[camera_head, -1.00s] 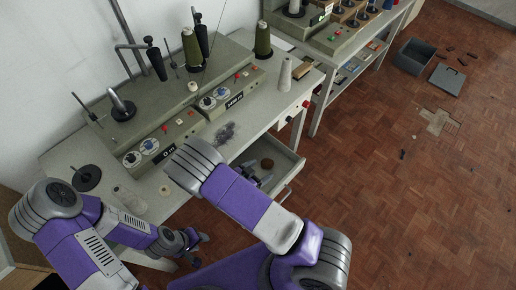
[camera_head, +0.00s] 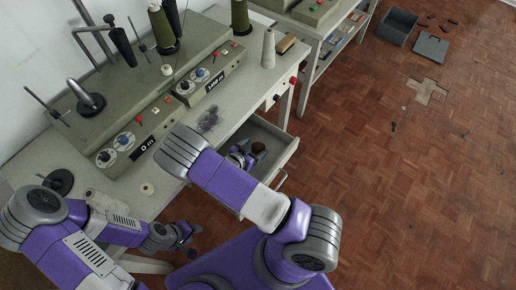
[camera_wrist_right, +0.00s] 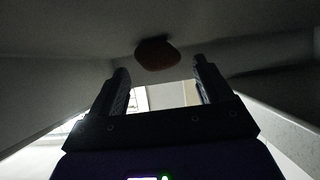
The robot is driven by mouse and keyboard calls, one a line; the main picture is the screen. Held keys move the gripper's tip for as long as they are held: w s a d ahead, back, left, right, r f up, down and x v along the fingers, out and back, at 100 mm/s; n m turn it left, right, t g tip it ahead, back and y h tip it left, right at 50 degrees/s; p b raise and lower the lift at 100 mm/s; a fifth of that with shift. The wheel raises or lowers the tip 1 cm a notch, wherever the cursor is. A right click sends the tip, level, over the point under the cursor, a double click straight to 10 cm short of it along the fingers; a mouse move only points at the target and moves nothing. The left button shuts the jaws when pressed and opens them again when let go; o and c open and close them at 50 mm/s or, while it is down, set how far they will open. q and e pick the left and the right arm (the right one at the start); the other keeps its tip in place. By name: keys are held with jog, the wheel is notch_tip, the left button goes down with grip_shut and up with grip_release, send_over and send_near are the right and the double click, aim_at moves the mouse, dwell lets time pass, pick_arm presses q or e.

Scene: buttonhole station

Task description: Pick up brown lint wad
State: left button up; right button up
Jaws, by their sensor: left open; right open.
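The brown lint wad (camera_head: 258,148) is a small dark, rounded lump inside the open drawer (camera_head: 285,152) below the worktop. It also shows in the right wrist view (camera_wrist_right: 157,53), dim and reddish brown, just beyond the fingertips and between their lines. My right gripper (camera_head: 246,154) reaches into the drawer beside the wad, partly hidden by my forearm. In the right wrist view its two fingers (camera_wrist_right: 160,72) are spread, with nothing between them. My left gripper (camera_head: 190,238) is open and empty in front of the worktop, low at the left.
The drawer walls stand close around my right gripper. The grey-green machine (camera_head: 150,110) with thread cones stands on the worktop above. A dark smudge (camera_head: 208,118) and a white cone (camera_head: 268,48) are on the worktop. A grey box (camera_head: 398,27) lies on the open parquet floor.

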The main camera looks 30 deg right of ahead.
jog(key=shift+w+d+f, duration=0.2)
jog(key=shift+d+f, duration=0.1)
jog(key=shift+d, duration=0.25)
jog(key=c, duration=1.2)
